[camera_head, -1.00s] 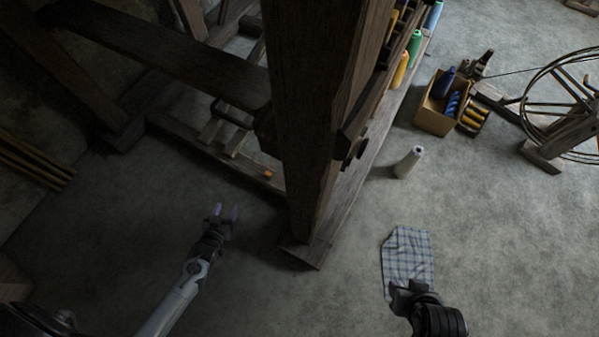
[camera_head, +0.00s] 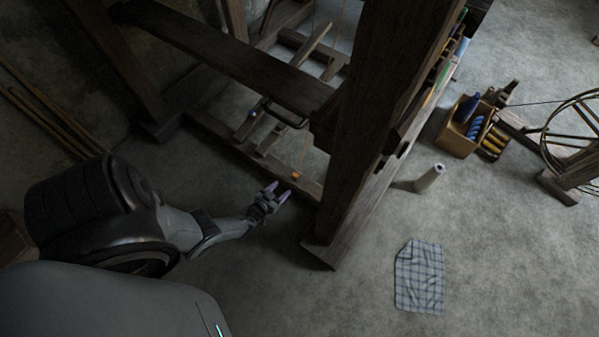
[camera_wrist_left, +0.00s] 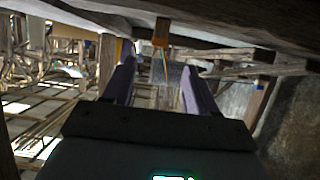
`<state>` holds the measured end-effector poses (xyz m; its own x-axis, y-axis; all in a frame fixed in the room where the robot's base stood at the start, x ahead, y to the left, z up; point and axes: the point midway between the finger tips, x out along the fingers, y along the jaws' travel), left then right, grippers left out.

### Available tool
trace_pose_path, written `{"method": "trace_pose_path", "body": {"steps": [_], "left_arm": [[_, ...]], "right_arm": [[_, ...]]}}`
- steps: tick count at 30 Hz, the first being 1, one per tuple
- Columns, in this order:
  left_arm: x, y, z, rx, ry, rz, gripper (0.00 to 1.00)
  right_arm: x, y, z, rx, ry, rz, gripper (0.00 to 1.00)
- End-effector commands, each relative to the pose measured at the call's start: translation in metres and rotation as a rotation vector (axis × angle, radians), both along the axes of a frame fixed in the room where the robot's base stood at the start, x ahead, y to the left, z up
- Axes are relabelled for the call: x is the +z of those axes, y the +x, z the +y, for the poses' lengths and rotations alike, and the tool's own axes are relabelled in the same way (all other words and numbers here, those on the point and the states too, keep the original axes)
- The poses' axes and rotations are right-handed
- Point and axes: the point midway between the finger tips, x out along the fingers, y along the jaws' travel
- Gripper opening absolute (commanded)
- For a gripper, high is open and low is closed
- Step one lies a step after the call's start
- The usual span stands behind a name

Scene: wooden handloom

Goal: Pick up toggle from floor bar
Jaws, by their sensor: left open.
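The toggle (camera_head: 295,176) is a small orange block on the dark wooden floor bar (camera_head: 235,146) at the foot of the loom. In the left wrist view the orange toggle (camera_wrist_left: 161,32) shows just beyond the fingertips, near the left finger, against a dark beam. My left gripper (camera_head: 278,192) is open and empty, its purple fingers close to the toggle but apart from it. In the left wrist view the two fingers (camera_wrist_left: 160,82) stand wide apart with nothing between them. My right gripper is not in view.
The thick loom post (camera_head: 365,120) rises just right of the toggle. A thread cone (camera_head: 429,178), a checked cloth (camera_head: 420,277) and a box of spools (camera_head: 462,127) are on the floor at right.

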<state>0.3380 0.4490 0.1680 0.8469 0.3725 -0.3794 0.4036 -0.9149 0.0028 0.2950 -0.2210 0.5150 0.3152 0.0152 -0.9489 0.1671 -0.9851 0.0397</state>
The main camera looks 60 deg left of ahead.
Motion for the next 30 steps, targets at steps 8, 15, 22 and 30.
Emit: {"method": "trace_pose_path", "body": {"steps": [8, 15, 22, 30], "left_arm": [[-0.018, 0.031, 0.014, 0.000, 0.001, 0.000, 0.57], [-0.020, 0.044, 0.019, 0.000, 0.000, 0.000, 0.57], [-0.026, 0.067, 0.024, -0.001, 0.001, -0.001, 0.57], [-0.034, 0.089, 0.033, 0.000, 0.000, 0.001, 0.57]], "right_arm": [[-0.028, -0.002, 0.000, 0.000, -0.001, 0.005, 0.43], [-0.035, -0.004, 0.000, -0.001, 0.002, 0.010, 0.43], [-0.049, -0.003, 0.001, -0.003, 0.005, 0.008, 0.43], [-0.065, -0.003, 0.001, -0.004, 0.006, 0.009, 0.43]]}}
